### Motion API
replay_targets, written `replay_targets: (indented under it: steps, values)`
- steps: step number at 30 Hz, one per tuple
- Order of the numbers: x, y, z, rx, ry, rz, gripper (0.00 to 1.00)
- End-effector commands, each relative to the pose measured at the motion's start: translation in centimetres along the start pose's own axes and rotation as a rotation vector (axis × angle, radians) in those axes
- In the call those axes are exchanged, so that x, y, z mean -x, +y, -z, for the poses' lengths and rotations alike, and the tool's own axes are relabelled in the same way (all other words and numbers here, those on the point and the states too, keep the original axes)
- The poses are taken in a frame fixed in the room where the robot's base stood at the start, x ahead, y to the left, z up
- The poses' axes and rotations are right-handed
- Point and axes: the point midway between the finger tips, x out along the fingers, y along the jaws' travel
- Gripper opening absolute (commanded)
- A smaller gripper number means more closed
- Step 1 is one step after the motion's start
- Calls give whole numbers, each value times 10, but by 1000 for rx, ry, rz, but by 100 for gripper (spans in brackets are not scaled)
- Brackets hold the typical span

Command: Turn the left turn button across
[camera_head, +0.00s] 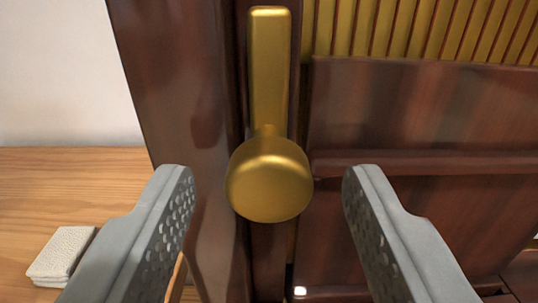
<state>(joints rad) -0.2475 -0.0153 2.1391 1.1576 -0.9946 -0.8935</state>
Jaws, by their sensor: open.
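The left turn button (269,75) is a brass bar with a round brass knob (269,180) at its lower end. The bar stands upright, in line with the dark wooden post behind it. My gripper (269,186) is open, with one grey perforated finger to the left of the knob and the other to the right. Gaps show between the knob and both fingers. How far the fingertips are from the knob in depth is hard to tell.
A dark brown wooden panel (420,115) with a ledge lies to the right, below a row of gold slats (430,30). At the left are a white wall (50,70), a light wooden surface (60,190) and a small whitish block (62,252).

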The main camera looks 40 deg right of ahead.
Motion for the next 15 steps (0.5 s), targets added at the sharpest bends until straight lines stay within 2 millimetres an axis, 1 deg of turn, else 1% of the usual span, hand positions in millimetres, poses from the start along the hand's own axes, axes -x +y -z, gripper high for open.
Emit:
replay_targets:
  steps: [3, 10, 11, 15]
  values:
    - [-4, 0, 0, 0, -1, 0, 51]
    - [-4, 0, 0, 0, 0, 0, 51]
    - [-4, 0, 0, 0, 0, 0, 49]
    - [-4, 0, 0, 0, 0, 0, 21]
